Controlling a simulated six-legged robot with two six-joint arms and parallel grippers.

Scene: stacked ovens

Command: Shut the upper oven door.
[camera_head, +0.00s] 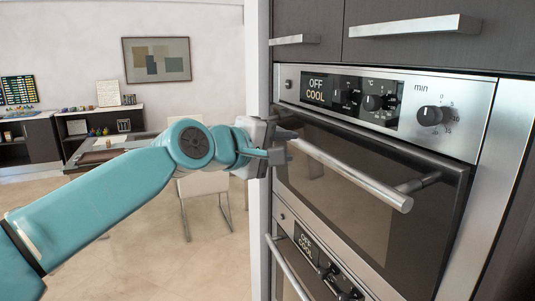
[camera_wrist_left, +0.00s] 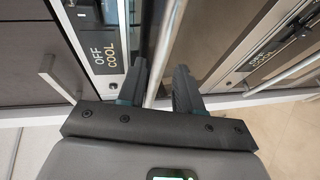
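The upper oven door (camera_head: 350,205) is a dark glass panel below the upper control panel (camera_head: 385,105). It stands nearly upright, close to the oven front; I cannot tell if a small gap remains at its top. Its handle (camera_head: 360,180) is a long silver bar, also seen in the left wrist view (camera_wrist_left: 163,50). My left gripper (camera_head: 284,147) is at the far left end of this handle. In the left wrist view its two dark fingers (camera_wrist_left: 160,88) are apart, with the bar passing between them. Contact is unclear. My right gripper is out of view.
The lower oven's control panel (camera_head: 315,255) and handle (camera_head: 287,268) are directly below. Dark drawers with silver handles (camera_head: 415,26) are above. A table (camera_head: 105,150) and a white chair (camera_head: 203,185) stand behind my left arm. Open floor lies at the left.

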